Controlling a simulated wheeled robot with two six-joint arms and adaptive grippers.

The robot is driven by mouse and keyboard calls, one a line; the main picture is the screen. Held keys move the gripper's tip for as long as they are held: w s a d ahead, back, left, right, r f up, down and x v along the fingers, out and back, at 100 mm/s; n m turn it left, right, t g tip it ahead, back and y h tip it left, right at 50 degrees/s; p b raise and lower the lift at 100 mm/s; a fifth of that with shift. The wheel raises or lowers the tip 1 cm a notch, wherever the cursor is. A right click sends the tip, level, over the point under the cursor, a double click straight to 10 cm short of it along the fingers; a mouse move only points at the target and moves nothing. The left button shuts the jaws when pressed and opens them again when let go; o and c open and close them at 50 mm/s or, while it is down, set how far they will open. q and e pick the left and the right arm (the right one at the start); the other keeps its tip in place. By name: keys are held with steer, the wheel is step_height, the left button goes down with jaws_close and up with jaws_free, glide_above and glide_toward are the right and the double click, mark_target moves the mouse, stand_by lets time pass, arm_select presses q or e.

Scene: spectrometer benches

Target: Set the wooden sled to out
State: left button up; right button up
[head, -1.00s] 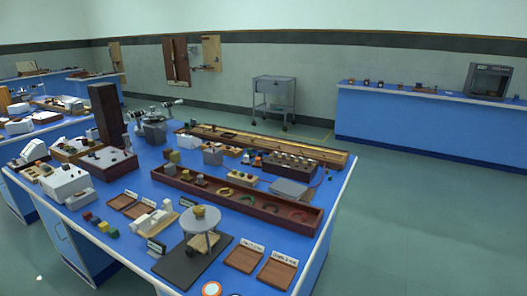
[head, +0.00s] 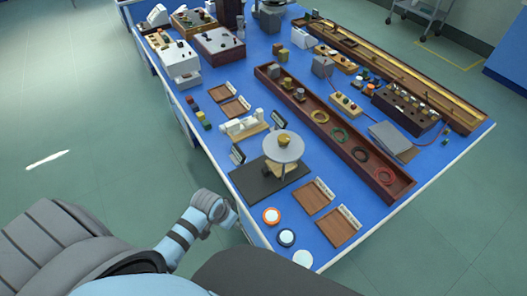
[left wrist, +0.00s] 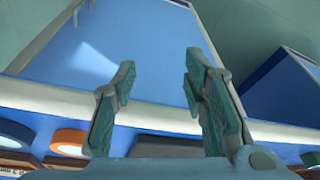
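I cannot tell for sure which part is the wooden sled. A light wooden piece (head: 277,163) shows under a round grey platform (head: 284,147) on a dark base plate (head: 262,186). A white device (head: 243,124) sits on another light wooden board. My left arm reaches the near bench edge in the head view; its fingertips are not clear there. In the left wrist view my left gripper (left wrist: 160,85) has its two fingers apart with nothing between them, in front of the blue cabinet side. My right gripper is not in view.
Round discs (head: 271,215) lie along the near bench edge, beside labelled wooden trays (head: 337,230). A long dark red tray (head: 330,132) with coloured rings crosses the blue bench. A long wooden trough (head: 456,110) lies behind it. Open floor (head: 70,115) is at the left.

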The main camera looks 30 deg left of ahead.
arm_select(q)
step_height(320, 180, up, 9)
steer(key=w+m+p, duration=0.1)
steer(key=w+p, duration=0.1)
steer(key=w, duration=0.1)
step_height(320, 180, up, 10)
steer(key=m+h, duration=0.2)
steer(key=m, duration=0.1)
glide_above(265, 170)
steer(key=s+a, duration=0.3)
steer(key=s, duration=0.1)
steer(key=shift+t, duration=0.3)
steer(key=b+x, duration=0.1)
steer(key=x, duration=0.3)
steer(key=b+x, duration=0.1)
steer(key=x, duration=0.8)
steer(key=shift+s+d+f+b, duration=0.2)
steer(key=shift+s+f+b, duration=0.05)
steer(key=shift+b, duration=0.15)
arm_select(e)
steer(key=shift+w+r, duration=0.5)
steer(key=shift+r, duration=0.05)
arm_select(q)
steer(key=shift+r, duration=0.1)
steer(key=shift+s, duration=0.1)
steer(key=shift+c, duration=0.7)
jaws_close()
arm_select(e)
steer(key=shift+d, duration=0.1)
